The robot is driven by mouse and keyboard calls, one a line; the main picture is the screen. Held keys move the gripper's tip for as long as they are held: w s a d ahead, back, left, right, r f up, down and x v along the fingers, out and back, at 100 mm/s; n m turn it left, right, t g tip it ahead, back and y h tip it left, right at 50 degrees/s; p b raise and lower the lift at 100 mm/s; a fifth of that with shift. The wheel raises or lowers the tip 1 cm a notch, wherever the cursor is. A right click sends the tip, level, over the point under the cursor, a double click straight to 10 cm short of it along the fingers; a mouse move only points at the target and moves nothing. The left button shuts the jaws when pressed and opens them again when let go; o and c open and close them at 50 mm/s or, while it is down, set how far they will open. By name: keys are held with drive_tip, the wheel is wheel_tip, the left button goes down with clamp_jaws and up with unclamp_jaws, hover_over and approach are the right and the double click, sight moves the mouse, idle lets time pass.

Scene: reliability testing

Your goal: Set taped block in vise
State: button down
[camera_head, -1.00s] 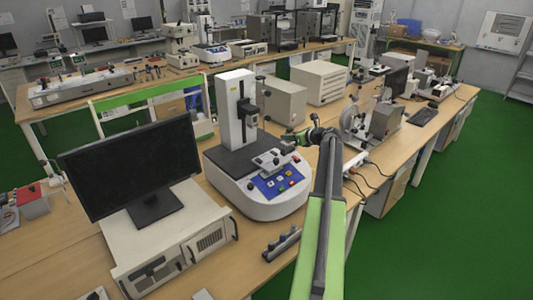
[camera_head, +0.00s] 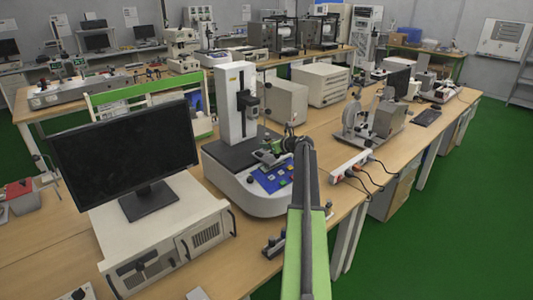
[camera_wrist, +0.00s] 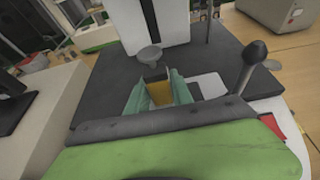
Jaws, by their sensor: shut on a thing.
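My gripper (camera_wrist: 158,85) is shut on the taped block (camera_wrist: 160,94), which shows as an amber-brown piece with a dark top edge between two pale teal fingers. In the head view my gripper (camera_head: 268,157) is over the front of the white testing machine (camera_head: 236,110), above its blue button panel. The vise is largely hidden behind my gripper there, and I cannot make it out clearly in the wrist view. I cannot tell whether the block touches the vise. A round grey knob (camera_wrist: 150,55) stands just beyond the block.
A lever with a black ball (camera_wrist: 256,51) rises to the right of the fingers. The machine's white column (camera_wrist: 150,22) stands behind. In the head view a monitor (camera_head: 125,150) stands at left, and a power strip (camera_head: 351,163) with cables lies at right.

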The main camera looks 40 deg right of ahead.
drive_tip(key=shift+f, duration=0.4)
drive_tip(key=c, duration=1.1)
unclamp_jaws()
drive_tip(key=shift+r, duration=0.15)
drive_tip(key=shift+s+r+p, duration=0.15)
drive_tip(key=shift+r+p, duration=0.1)
drive_tip(key=shift+p, duration=0.2)
drive_tip(key=p+v, duration=0.4)
drive_tip(key=v, duration=0.7)
drive_tip(key=shift+s, duration=0.35)
drive_tip(key=shift+f, duration=0.1)
